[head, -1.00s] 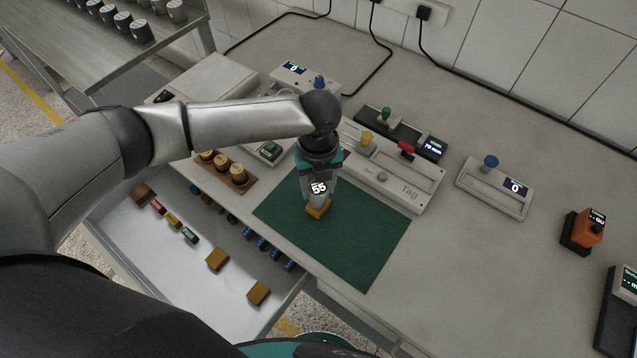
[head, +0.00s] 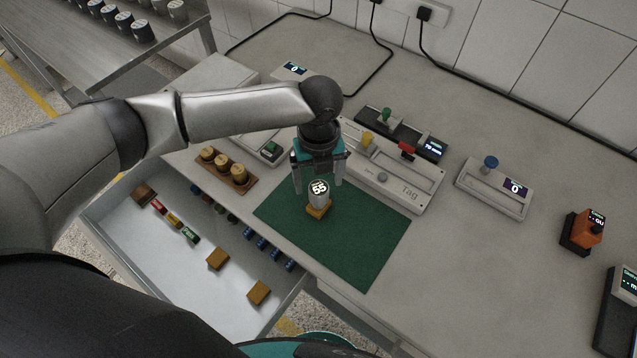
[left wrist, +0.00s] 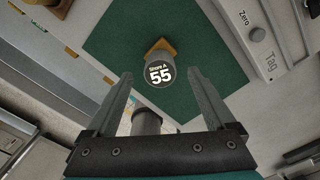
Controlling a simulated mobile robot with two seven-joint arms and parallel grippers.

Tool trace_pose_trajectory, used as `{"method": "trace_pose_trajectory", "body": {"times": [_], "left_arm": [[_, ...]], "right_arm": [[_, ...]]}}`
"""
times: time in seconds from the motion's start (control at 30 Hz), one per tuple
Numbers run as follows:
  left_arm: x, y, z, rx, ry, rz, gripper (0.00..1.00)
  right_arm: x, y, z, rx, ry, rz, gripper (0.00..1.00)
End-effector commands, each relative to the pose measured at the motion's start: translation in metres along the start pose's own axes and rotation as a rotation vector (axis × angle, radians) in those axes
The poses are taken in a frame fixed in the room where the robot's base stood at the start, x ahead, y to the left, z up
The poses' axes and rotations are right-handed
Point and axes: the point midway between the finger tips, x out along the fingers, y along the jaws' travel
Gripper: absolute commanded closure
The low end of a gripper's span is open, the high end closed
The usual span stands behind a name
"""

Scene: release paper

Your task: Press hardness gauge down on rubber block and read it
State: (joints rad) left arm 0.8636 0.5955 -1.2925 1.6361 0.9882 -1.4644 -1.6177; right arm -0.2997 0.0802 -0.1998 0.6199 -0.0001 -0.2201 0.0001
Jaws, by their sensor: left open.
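The hardness gauge (head: 318,193) is a grey cylinder standing upright on the rubber block (head: 318,212), an orange-brown block on the green mat (head: 365,245). In the left wrist view the gauge's round face (left wrist: 159,73) reads "Shore A 55", and the block (left wrist: 160,47) shows behind it. My left gripper (head: 318,188) is open above and behind the gauge. Its two fingers, also seen in the left wrist view (left wrist: 158,85), are apart with nothing between them that they grip. My right gripper is not in view.
An open drawer (head: 160,245) at the left holds several small blocks and cylinders. A wooden rack (head: 226,172) with several brass weights stands left of the mat. A grey "Tag" device (head: 400,185) stands behind it.

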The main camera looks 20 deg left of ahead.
Motion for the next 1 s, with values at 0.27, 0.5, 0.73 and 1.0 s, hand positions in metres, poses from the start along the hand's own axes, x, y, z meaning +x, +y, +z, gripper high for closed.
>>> {"method": "trace_pose_trajectory", "body": {"times": [0.27,0.5,0.73,1.0], "left_arm": [[-0.07,0.0,0.001,0.001,-0.003,-0.003,0.12],[-0.112,0.0,0.0,0.0,-0.001,0.0,0.12],[-0.126,0.0,0.0,0.0,0.0,0.001,0.12],[-0.125,0.0,0.0,0.0,0.001,0.001,0.12]], "right_arm": [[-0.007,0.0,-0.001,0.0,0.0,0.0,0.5],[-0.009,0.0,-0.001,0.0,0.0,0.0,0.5],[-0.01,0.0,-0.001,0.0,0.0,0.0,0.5],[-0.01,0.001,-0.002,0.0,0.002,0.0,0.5]]}}
